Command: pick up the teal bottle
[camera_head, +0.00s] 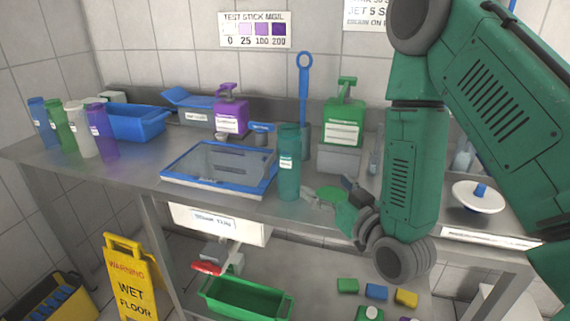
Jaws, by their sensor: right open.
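The teal bottle (288,163) stands upright near the front edge of the steel table, just right of a blue-rimmed tray. My right gripper (322,196) is to the right of the bottle's lower part, with its fingers pointing left toward it. It is open and looks empty; I cannot tell whether a fingertip touches the bottle. My right arm comes in from the upper right and covers part of the table's right side. My left gripper is not in view.
The blue-rimmed tray (178,178) lies close left of the bottle. A green pump bottle (344,122), a purple pump bottle (230,113) and a blue brush (304,90) stand behind. Several bottles and a blue bin (150,124) are at left. A yellow wet-floor sign (128,280) stands below.

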